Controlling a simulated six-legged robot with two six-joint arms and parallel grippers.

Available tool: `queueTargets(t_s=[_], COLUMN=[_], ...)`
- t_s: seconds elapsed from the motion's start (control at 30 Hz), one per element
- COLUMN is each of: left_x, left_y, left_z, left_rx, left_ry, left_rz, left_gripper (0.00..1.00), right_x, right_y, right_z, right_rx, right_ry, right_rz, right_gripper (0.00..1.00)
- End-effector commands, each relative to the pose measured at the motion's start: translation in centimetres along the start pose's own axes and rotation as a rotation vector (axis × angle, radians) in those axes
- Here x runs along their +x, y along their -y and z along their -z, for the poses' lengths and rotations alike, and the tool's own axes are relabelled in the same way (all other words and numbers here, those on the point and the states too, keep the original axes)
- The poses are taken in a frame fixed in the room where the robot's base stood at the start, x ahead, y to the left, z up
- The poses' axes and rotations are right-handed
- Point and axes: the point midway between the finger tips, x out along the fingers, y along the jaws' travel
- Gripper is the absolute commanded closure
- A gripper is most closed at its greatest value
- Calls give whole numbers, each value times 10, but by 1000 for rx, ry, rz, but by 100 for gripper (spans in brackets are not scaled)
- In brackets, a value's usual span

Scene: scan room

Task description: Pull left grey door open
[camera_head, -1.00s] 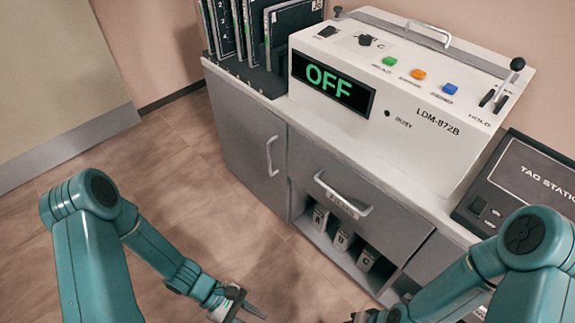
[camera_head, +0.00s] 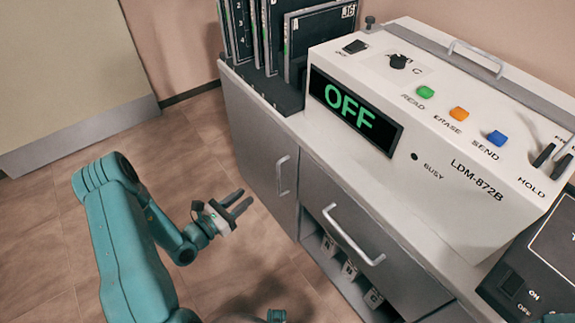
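The left grey door (camera_head: 252,150) is the front panel of the cabinet under the machine, at its left end. It looks shut. Its pale vertical handle (camera_head: 281,175) is near the door's right edge. My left gripper (camera_head: 243,203) is in front of the door, a little left of and below the handle in the picture. Its two dark fingers are apart with nothing between them, and they point towards the handle without visibly touching it. My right gripper is not in view; a small teal part of mine shows at the bottom edge.
A grey drawer (camera_head: 365,240) with a slanted handle (camera_head: 352,236) is right of the door, above a shelf of lettered boxes (camera_head: 349,271). The white machine (camera_head: 440,150) reading OFF and a rack of dark plates (camera_head: 265,85) stand on top. Floor (camera_head: 60,235) in front is clear.

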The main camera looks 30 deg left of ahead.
Motion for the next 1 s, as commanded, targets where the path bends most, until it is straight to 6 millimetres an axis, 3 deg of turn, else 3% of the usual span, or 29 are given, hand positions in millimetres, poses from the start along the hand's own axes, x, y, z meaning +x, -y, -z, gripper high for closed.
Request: queueTargets(t_s=[0.17,0.63,0.8,1.0], left_x=[22,129,150,158], left_y=[1,1,0,0], left_z=[1,1,1,0], left_rx=[0,-1,-2,-2], left_ry=[1,2,0,-1], left_rz=[0,2,2,2], left_gripper=[69,69,69,69], right_x=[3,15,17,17], right_y=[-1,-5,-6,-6], right_z=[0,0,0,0], right_rx=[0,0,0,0], right_ry=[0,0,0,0], right_rz=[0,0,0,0], right_gripper=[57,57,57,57])
